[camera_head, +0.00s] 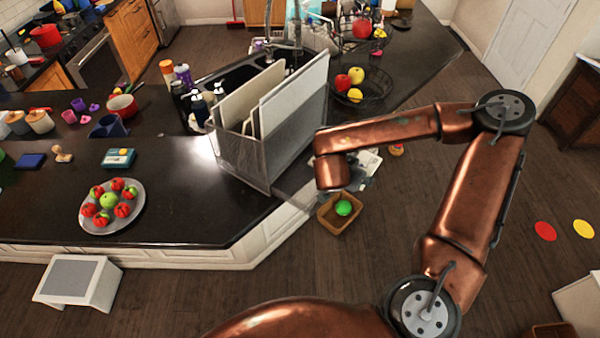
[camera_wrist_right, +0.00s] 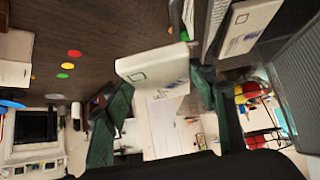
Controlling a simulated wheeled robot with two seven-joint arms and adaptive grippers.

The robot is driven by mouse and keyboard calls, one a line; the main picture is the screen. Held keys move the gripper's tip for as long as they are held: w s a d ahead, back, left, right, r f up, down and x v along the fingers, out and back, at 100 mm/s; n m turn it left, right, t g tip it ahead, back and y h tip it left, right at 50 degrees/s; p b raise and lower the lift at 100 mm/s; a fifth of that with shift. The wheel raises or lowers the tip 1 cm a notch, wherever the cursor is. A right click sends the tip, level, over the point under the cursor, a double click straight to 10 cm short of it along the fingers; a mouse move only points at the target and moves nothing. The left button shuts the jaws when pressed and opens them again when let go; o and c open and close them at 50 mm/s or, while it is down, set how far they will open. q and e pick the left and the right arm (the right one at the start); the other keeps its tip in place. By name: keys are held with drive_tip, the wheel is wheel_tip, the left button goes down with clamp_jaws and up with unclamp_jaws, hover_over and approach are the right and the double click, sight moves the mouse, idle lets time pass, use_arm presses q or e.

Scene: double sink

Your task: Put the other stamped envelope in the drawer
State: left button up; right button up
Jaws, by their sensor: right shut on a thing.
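My right gripper (camera_wrist_right: 155,78) is shut on a white stamped envelope (camera_wrist_right: 152,64), which sits between its two dark green fingers. In the head view the envelope (camera_head: 370,160) shows partly behind my copper right arm, past the counter's end; the fingers are mostly hidden there. A second pale envelope-like piece (camera_wrist_right: 248,25) with an outlined mark is at the upper right of the wrist view, beside grey panels. I cannot clearly make out the drawer; a grey edge (camera_head: 294,198) juts near the counter corner. My left gripper is not in view.
A grey organizer (camera_head: 240,158) with upright white boards stands on the dark counter, close left of my right gripper. A brown box (camera_head: 327,222) with a green ball (camera_head: 343,208) lies below it. A wire fruit basket (camera_head: 375,92) is behind. Open floor lies to the right.

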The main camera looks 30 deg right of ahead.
drive_tip(key=p, duration=0.3)
hover_over(300, 188)
drive_tip(key=s+a, duration=0.1)
drive_tip(key=a, duration=0.2)
drive_tip(key=shift+s+d+f+p, duration=0.1)
drive_tip(key=shift+d+f+p, duration=0.1)
drive_tip(key=shift+f, duration=0.4)
drive_tip(key=shift+s+d+f+p, duration=0.1)
drive_tip(key=shift+f+p, duration=0.05)
drive_tip(key=shift+f, duration=0.45)
drive_tip(key=shift+d+f, duration=0.15)
drive_tip(key=shift+f, duration=0.35)
drive_tip(key=f+p, duration=0.1)
drive_tip(key=f, duration=0.2)
drive_tip(key=shift+a, duration=0.2)
drive_tip(key=shift+w+f+p, duration=0.15)
drive_tip(key=shift+f+p, duration=0.1)
drive_tip(key=shift+p, duration=0.1)
drive_tip(key=shift+f, duration=0.1)
drive_tip(key=o, duration=0.9)
drive_tip(key=shift+f, duration=0.1)
